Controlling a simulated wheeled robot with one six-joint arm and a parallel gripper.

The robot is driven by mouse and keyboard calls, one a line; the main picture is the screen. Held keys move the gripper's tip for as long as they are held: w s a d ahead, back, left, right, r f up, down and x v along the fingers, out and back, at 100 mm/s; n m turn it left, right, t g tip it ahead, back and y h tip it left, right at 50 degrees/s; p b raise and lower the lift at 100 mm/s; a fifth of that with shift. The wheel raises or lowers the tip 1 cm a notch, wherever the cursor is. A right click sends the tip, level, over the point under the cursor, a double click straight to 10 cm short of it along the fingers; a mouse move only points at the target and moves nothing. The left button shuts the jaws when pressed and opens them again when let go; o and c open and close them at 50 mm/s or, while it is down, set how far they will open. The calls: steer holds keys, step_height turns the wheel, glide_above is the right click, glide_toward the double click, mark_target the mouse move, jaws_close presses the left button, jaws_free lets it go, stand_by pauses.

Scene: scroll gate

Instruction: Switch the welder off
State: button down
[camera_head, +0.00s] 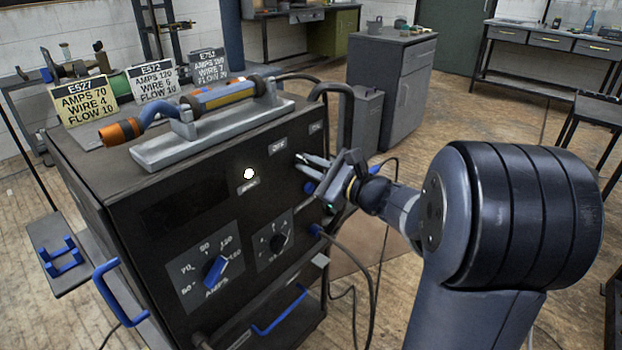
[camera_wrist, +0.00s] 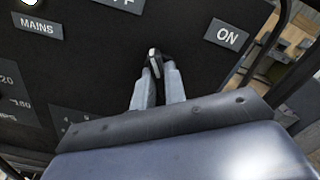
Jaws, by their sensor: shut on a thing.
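The welder (camera_head: 130,225) is a dark box with a front panel. Its main switch (camera_wrist: 153,55) is a small pale-tipped lever, seen in the wrist view between an "OFF" label, partly cut off at the top, and an "ON" label (camera_wrist: 228,35) to the right. My gripper (camera_wrist: 156,68) is shut on this lever, its two grey fingers on either side of it. In the head view my gripper (camera_head: 304,162) reaches the panel from the right and mostly hides the lever. Which way the lever leans is unclear. A white lamp (camera_head: 248,173) glows above the "MAINS" label (camera_head: 248,187).
A blue amps knob (camera_head: 215,270) and a smaller dial (camera_head: 278,243) sit lower on the panel. A torch (camera_head: 215,98) lies on a grey rest on top, before several number cards (camera_head: 158,82). Cables (camera_head: 372,275) hang at the right. Open floor lies beyond.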

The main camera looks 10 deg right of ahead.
steer(key=shift+n+b, duration=0.55)
steer(key=shift+n, duration=0.05)
steer(key=c, duration=1.5)
jaws_free()
steer(key=shift+o, duration=0.2)
steer(key=shift+s, duration=0.1)
steer(key=p+v, duration=0.1)
steer(key=v, duration=0.9)
steer(key=shift+s+d, duration=0.2)
steer(key=shift+s, duration=0.05)
steer(key=shift+w+a, duration=0.1)
steer(key=shift+w, duration=0.05)
